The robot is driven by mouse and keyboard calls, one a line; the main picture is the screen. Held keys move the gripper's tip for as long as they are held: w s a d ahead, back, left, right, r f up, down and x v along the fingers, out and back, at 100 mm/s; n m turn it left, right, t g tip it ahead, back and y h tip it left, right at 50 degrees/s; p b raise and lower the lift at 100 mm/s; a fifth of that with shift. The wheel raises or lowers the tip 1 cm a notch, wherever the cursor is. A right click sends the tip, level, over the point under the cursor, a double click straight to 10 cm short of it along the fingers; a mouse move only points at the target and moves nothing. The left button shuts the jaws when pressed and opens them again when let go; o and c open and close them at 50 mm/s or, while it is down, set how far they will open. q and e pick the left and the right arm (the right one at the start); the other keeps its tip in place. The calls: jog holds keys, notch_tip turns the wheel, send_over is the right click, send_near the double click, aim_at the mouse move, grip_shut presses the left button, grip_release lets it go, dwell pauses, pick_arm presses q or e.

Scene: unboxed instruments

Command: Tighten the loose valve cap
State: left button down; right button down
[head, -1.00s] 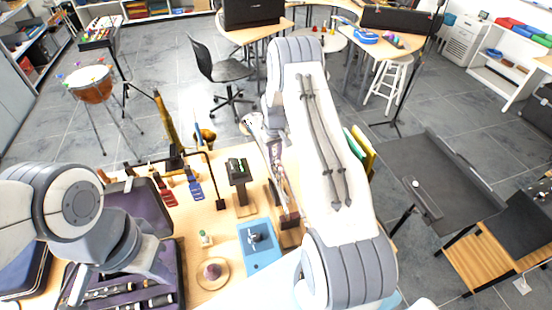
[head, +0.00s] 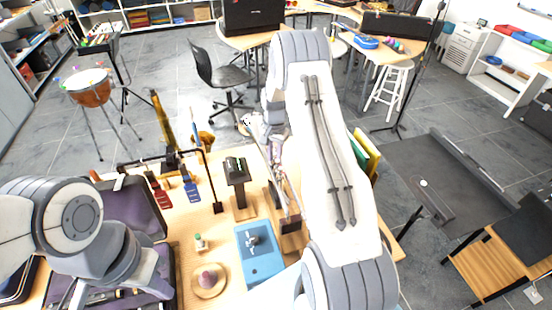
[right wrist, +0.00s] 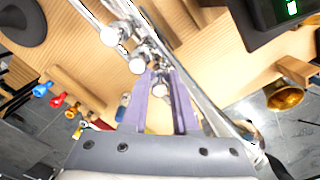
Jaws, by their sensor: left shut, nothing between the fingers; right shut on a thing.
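A silver brass instrument (head: 287,198) stands in a wooden stand, partly hidden behind my right arm. In the right wrist view its silver tubing (right wrist: 187,65) runs past several round valve caps. The nearest valve cap (right wrist: 160,89) lies at the purple fingertips of my right gripper (right wrist: 164,80), which is shut on it. Two other caps, a middle one (right wrist: 137,64) and a far one (right wrist: 110,36), are clear of the fingers. In the head view my right gripper (head: 276,152) is at the instrument's upper end. My left gripper (head: 76,294) is shut and empty over the open case.
A blue tray (head: 264,268) with a small silver part, a wooden disc with a mute-like knob (head: 208,279) and a small bottle (head: 200,243) sit on the table. A dark tuner (head: 237,170) stands beside the instrument. An open purple-lined case (head: 137,207) is at left.

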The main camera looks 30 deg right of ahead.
jog(key=shift+d+m, duration=0.15)
jog(key=shift+m, duration=0.65)
jog(key=shift+b, duration=0.3)
jog(key=c, duration=0.7)
grip_release()
jog(key=shift+s, duration=0.1)
jog(key=shift+r, duration=0.1)
